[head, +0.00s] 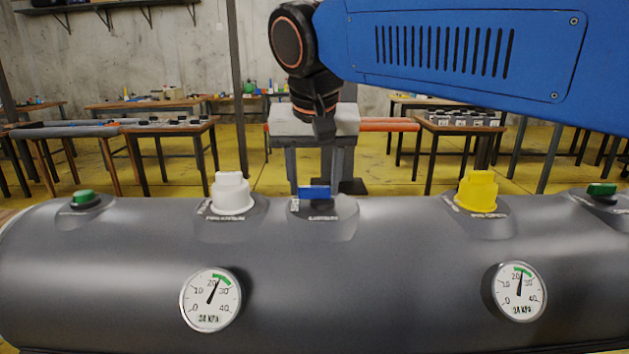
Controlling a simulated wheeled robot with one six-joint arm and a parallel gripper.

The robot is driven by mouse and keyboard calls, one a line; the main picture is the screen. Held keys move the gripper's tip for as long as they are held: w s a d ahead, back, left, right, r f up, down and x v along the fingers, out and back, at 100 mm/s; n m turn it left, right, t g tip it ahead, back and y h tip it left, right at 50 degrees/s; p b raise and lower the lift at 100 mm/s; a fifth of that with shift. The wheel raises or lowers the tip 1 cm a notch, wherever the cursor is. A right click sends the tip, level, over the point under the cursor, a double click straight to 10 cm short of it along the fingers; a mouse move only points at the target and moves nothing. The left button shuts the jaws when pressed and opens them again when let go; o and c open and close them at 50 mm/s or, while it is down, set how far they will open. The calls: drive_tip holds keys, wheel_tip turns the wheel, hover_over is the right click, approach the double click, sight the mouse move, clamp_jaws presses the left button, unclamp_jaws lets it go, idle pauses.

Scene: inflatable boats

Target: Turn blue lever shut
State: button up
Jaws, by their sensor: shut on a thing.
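The blue lever (314,192) sits on a dark round base on top of the grey inflatable tube (400,265), near the middle. Its bar lies left to right in the picture. My gripper (323,128) is dark and points down above the lever, with a visible gap between its tip and the lever. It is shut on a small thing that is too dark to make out. The lever is not covered by the gripper.
A white cap (231,192) stands left of the lever and a yellow cap (477,190) right of it. Green-topped valves (84,198) (601,190) sit farther out. Two pressure gauges (211,299) (519,291) are on the tube's front. Tables stand behind.

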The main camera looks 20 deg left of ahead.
drive_tip(key=o, duration=1.1)
drive_tip(key=shift+c, duration=0.2)
drive_tip(key=v, duration=1.7)
drive_tip(key=shift+r, duration=0.2)
drive_tip(key=shift+s+d, duration=0.1)
